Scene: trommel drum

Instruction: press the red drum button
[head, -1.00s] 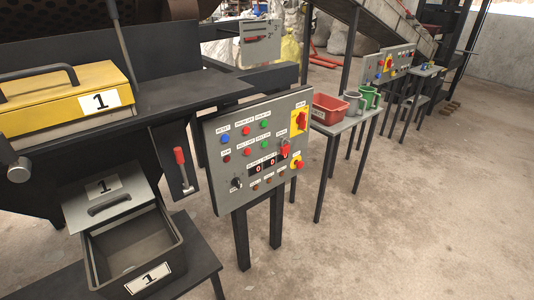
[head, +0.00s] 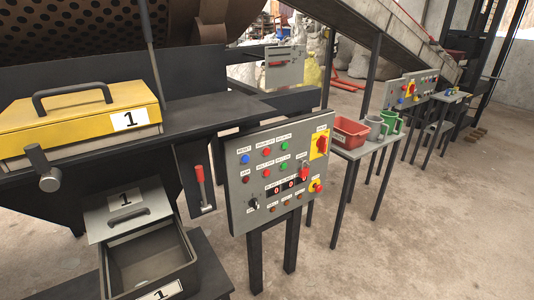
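The grey control panel (head: 240,210) stands tilted on dark legs in the middle of the head view. The red drum button (head: 267,152) is in its top row, between a blue button (head: 245,158) and a green button (head: 284,146). Its small label looks like "DRUM OFF". Another red button (head: 267,175) sits in the row below it. Nothing covers the top-row buttons. Neither of my grippers is in view.
A red-handled lever (head: 200,185) is left of the panel. A yellow box (head: 75,118) and a grey drawer (head: 150,262) are farther left. A small table holds a red bin (head: 351,132) and cups at right.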

